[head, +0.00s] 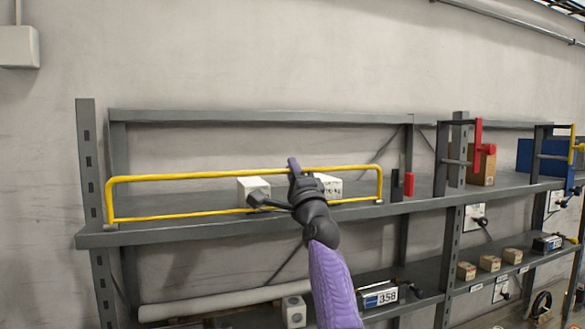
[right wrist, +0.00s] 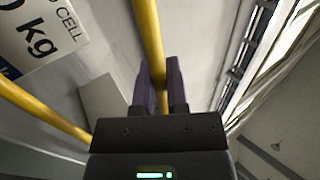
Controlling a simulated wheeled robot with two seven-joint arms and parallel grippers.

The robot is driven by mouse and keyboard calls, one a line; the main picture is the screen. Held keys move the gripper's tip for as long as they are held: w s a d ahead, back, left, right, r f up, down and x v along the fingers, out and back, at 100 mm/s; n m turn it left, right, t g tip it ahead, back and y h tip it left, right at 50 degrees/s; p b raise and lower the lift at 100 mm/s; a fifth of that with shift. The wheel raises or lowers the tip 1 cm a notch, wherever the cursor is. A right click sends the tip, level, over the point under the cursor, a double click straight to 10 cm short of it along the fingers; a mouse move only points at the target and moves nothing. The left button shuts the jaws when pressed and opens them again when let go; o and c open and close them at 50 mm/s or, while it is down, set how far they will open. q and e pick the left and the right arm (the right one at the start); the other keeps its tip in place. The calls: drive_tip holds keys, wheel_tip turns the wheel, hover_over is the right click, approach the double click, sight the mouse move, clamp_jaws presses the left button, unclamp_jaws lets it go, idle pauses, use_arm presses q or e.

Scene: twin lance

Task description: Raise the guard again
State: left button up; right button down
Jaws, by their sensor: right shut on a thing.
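The guard (head: 235,174) is a yellow tubular frame standing upright along the front edge of the grey shelf in the head view. Its top bar runs above the shelf and its lower bar lies near the shelf surface. My right gripper (head: 293,165) is at the top bar, near its middle. In the right wrist view my right gripper (right wrist: 160,85) has its dark fingers closed around the yellow bar of the guard (right wrist: 148,35). My left gripper is in neither view.
Two white boxes stand behind the guard, a left one (head: 253,188) and a right one (head: 329,187) partly hidden by my arm. A red latch-like part (head: 409,184) stands right of the guard. A lower shelf holds a battery-like unit marked 358 (head: 380,297).

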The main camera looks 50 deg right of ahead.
drive_tip(key=shift+f, duration=0.1)
drive_tip(key=c, duration=0.7)
unclamp_jaws()
drive_tip(key=shift+w, duration=0.1)
drive_tip(key=b+v, duration=0.5)
drive_tip(key=v, duration=0.5)
drive_tip(key=shift+d, duration=0.15)
